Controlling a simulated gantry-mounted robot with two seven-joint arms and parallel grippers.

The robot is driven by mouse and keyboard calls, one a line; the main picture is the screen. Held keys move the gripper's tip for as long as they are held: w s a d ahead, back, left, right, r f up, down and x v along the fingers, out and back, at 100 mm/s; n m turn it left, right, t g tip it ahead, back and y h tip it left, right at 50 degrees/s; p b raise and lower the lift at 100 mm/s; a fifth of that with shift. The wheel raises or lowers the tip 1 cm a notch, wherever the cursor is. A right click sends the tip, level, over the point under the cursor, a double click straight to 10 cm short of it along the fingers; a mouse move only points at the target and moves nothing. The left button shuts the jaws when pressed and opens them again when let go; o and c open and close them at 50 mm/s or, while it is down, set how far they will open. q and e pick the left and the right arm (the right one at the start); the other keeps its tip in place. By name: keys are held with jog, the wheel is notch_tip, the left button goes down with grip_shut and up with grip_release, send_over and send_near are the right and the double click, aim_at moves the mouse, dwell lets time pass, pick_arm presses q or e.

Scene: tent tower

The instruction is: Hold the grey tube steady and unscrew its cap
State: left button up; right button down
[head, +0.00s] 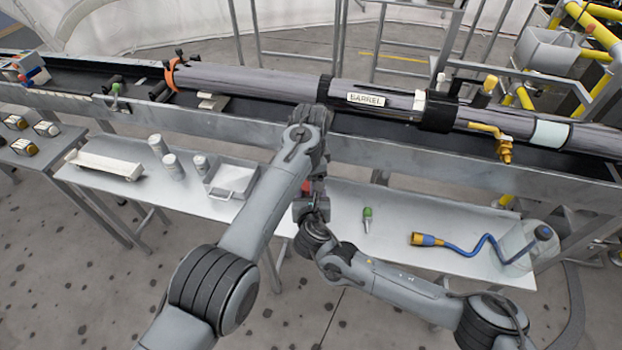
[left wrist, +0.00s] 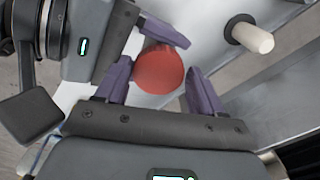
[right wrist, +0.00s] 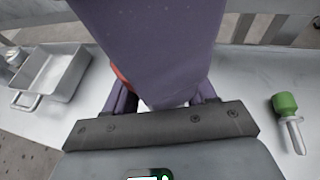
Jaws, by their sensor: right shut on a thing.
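The red cap (left wrist: 160,70) sits between the two purple fingers of my left gripper (left wrist: 160,80), which are spread around it. I cannot tell whether they touch it. My right gripper (right wrist: 163,98) is shut on the grey tube, which is mostly hidden behind the fingers and cap. One purple finger of the right gripper shows just beyond the cap in the left wrist view. A large left finger blocks the middle of the right wrist view, where only a sliver of red shows. In the head view a bit of red (head: 306,187) shows between the hands.
A green-handled tool (right wrist: 285,105) lies right of the hands. A metal tray (head: 231,179) and several pale canisters (head: 171,162) stand left. The long barrel (head: 260,84) lies on the rail behind the hands.

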pick_arm(q)
jog(key=shift+o, duration=0.4)
jog(key=shift+s+d, duration=0.1)
jog(key=shift+s, duration=0.05)
notch_tip(320, 180, up, 4)
jog(key=shift+r, duration=0.15)
pick_arm(e)
jog(key=shift+d+f, duration=0.15)
pick_arm(q)
jog(key=shift+r, duration=0.1)
jog(key=shift+c, duration=1.4)
jog(key=m, duration=0.2)
jog(key=r+m, duration=0.1)
jog(key=m, duration=0.1)
jog(key=r+m, duration=0.1)
jog(key=m, duration=0.1)
jog(key=shift+w, duration=0.2)
jog(key=m, duration=0.1)
jog(key=r+m, duration=0.1)
jog(key=m, duration=0.1)
jog(key=shift+m, duration=1)
jog(key=shift+f, duration=3.8)
jog(key=shift+c, duration=0.5)
